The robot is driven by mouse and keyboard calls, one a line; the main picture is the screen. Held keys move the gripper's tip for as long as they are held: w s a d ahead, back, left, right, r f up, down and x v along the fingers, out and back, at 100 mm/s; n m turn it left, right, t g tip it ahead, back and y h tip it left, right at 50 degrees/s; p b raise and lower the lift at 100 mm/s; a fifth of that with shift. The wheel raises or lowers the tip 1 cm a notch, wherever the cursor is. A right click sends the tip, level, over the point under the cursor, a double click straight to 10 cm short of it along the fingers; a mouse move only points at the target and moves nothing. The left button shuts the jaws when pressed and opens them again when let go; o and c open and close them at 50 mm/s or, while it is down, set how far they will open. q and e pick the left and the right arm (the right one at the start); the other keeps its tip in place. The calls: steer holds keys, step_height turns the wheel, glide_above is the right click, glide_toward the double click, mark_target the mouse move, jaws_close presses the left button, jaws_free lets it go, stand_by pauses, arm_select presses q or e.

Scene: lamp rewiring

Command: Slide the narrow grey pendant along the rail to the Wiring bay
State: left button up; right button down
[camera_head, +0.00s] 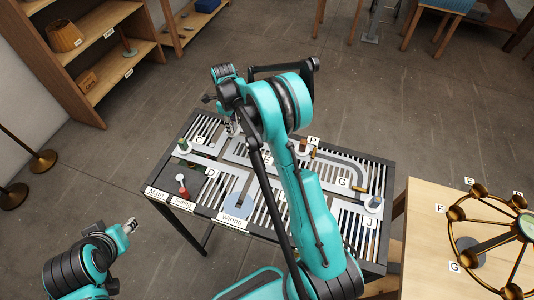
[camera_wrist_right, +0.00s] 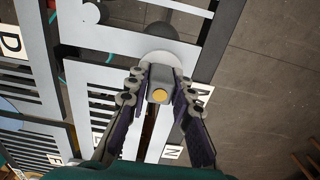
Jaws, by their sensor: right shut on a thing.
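In the head view my right gripper (camera_head: 235,127) is over the back of the slotted table, and my arm hides most of the pendant. The Wiring bay (camera_head: 238,204) is a blue-grey patch at the front edge with a Wiring label. My left gripper (camera_head: 129,227) is off the table at lower left; its jaws are too small to read.
The slotted table (camera_head: 180,140) carries a green-topped piece (camera_head: 184,145), a red piece (camera_head: 182,183), brass pieces (camera_head: 357,189) and a blue-topped piece (camera_head: 374,203). A wooden table with a brass ring lamp (camera_head: 456,213) stands at right. Shelves (camera_head: 85,50) stand at back left.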

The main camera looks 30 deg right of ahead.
steer(key=s+a, duration=0.3)
steer(key=s+a+b, duration=0.1)
steer(key=s+a, duration=0.2)
steer(key=a, duration=0.1)
steer(key=s+a+b, duration=0.1)
steer(key=s+a, duration=0.2)
steer(key=shift+a, duration=0.2)
stand_by(0.3)
steer(key=shift+s+d+b, duration=0.25)
steer(key=shift+s+d, duration=1.3)
steer(key=shift+s, duration=0.2)
steer(key=shift+s+d+b, duration=0.25)
steer(key=shift+s+d, duration=1.25)
steer(key=shift+s, duration=0.3)
steer(key=shift+s+d+b, duration=0.25)
steer(key=shift+s+d, duration=1.3)
steer(key=shift+s, duration=0.2)
steer(key=shift+s+a, duration=1.5)
steer(key=shift+a, duration=0.3)
steer(key=shift+s+a, duration=1.5)
steer(key=shift+a, duration=0.3)
steer(key=shift+s+a, duration=1.5)
steer(key=shift+a, duration=0.3)
steer(key=c, duration=1.3)
jaws_free()
steer(key=shift+o, duration=0.2)
steer(key=shift+r, duration=0.1)
